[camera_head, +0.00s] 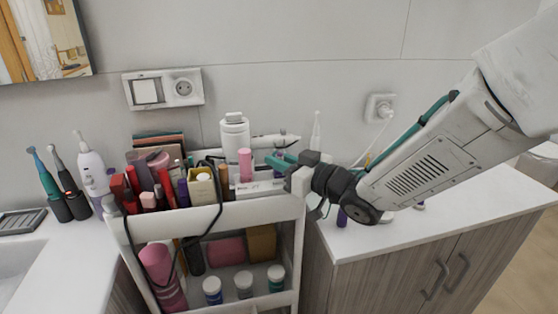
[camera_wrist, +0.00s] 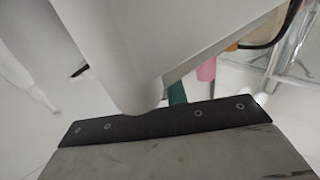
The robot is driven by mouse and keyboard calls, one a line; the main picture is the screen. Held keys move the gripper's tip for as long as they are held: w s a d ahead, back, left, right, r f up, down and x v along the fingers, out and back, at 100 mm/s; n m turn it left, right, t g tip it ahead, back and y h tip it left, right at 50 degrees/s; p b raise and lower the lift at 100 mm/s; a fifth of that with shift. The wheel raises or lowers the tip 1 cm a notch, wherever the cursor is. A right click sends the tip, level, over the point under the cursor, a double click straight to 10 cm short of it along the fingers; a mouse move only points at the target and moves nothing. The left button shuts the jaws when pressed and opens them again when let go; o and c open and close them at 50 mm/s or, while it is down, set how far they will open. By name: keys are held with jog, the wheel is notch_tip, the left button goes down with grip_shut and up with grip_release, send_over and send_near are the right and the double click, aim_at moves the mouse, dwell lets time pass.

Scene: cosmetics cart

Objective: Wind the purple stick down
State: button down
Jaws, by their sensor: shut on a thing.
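My gripper (camera_head: 277,162) is at the right end of the cart's top tray, its teal fingers pointing left. The fingers are shut on a slim purple stick (camera_head: 280,154), of which only a small part shows; how far it is wound out cannot be told. In the wrist view a teal finger (camera_wrist: 177,95) shows, but the stick is hidden behind my own pale housing. Another purple item (camera_head: 342,216) stands on the right counter below my arm. A dark purple tube (camera_head: 183,193) stands among the cosmetics in the tray.
The white cart (camera_head: 240,213) holds crowded cosmetics, with jars on its lower shelf. A pink stick (camera_head: 245,165) and a white bottle (camera_head: 235,135) stand left of my gripper. A black cable (camera_head: 218,205) hangs over the cart's front. The right counter (camera_head: 470,195) is mostly clear.

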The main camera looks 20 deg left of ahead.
jog(key=shift+t, duration=0.3)
jog(key=m+t+h, duration=0.3)
jog(key=m+t, duration=0.1)
jog(key=t, duration=0.1)
jog(key=shift+s+a+m+h, duration=0.15)
jog(key=shift+m+h, duration=0.15)
jog(key=shift+h, duration=0.1)
jog(key=m+t+h, duration=0.2)
jog(key=h, duration=0.1)
jog(key=m+t+h, duration=0.2)
jog(key=m+h, duration=0.1)
jog(key=h, duration=0.1)
jog(key=shift+t, duration=0.4)
jog(key=shift+m+h, duration=0.3)
jog(key=c, duration=1.4)
grip_release()
jog(key=shift+c, duration=0.2)
